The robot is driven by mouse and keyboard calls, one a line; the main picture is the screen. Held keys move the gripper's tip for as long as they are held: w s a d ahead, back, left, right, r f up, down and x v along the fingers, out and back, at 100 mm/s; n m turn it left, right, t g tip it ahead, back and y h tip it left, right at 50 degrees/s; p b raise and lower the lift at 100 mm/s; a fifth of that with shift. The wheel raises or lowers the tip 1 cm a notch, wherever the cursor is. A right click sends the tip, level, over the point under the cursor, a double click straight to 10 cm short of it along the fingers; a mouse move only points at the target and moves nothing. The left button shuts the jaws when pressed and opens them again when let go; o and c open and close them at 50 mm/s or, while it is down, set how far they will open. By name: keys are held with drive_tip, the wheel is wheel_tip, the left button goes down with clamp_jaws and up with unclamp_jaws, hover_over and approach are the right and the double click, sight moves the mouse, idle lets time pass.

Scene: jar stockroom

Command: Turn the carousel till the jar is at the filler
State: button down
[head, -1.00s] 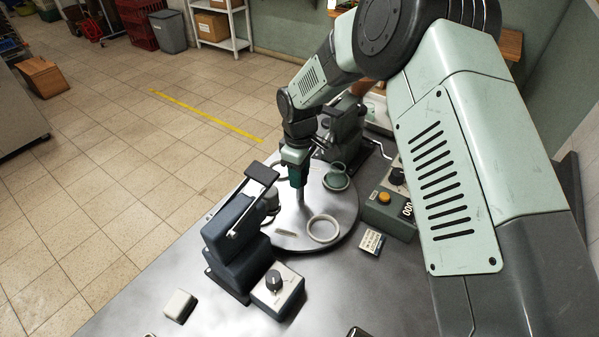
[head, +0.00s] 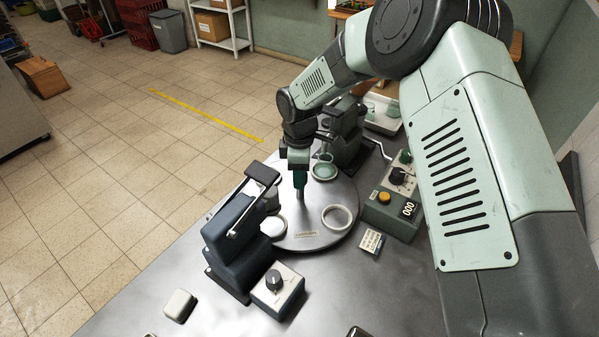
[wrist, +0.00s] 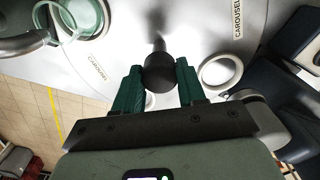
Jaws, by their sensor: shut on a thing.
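The carousel (head: 318,241) is a round metal plate with ring-shaped seats and small labels; it also shows in the wrist view (wrist: 190,30). My gripper (head: 299,186) is over it, fingers pointing down. In the wrist view its green fingers (wrist: 160,82) are shut around a black knob (wrist: 158,73) on a post. The post (head: 301,196) stands upright on the plate. A green glassy jar (head: 324,171) sits on the far side of the plate, close to the dark machine at the back (head: 343,135). The jar is at the upper left in the wrist view (wrist: 85,18). I cannot tell which machine is the filler.
A dark blue machine (head: 232,245) with a lever stands at the left edge of the plate, with a dial box (head: 278,290) beside it. A control box (head: 388,205) with a yellow button stands at the right. An empty white ring seat (head: 340,217) faces front right.

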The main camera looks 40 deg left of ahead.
drive_tip(key=shift+a, duration=0.15)
idle(0.5)
drive_tip(key=c, duration=0.7)
unclamp_jaws()
drive_tip(key=shift+o, duration=0.2)
wheel_tip(320, 180, up, 11)
drive_tip(key=shift+f, duration=0.1)
